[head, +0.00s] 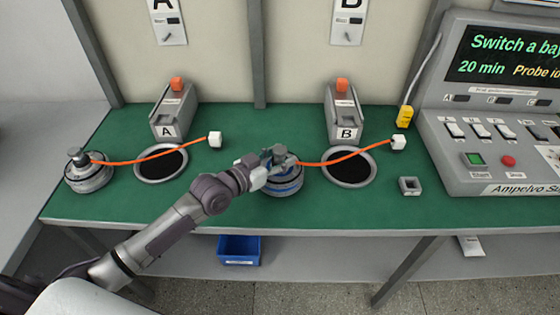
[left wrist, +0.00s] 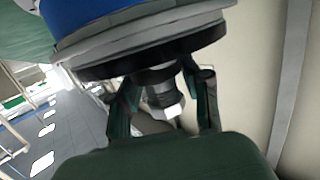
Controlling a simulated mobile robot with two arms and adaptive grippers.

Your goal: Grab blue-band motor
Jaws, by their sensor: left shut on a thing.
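The blue-band motor (head: 284,187) is a round grey hub with a blue band, on the green bench between the two round black bays. An orange cable runs from it to a white connector (head: 398,143) on the right. My left gripper (head: 279,157) is on top of it, shut on its shaft. In the left wrist view the gripper's fingers (left wrist: 162,100) close around the shaft, and the motor's blue band (left wrist: 90,12) shows at the top edge. Whether the motor touches the bench is hard to tell. My right gripper is not in view.
Another motor (head: 88,172) with an orange cable stands at the bench's left end. Bay A (head: 161,163) and bay B (head: 348,168) have round rims, with grey holders behind them. A small grey square block (head: 409,186) and a control console (head: 495,150) are at right.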

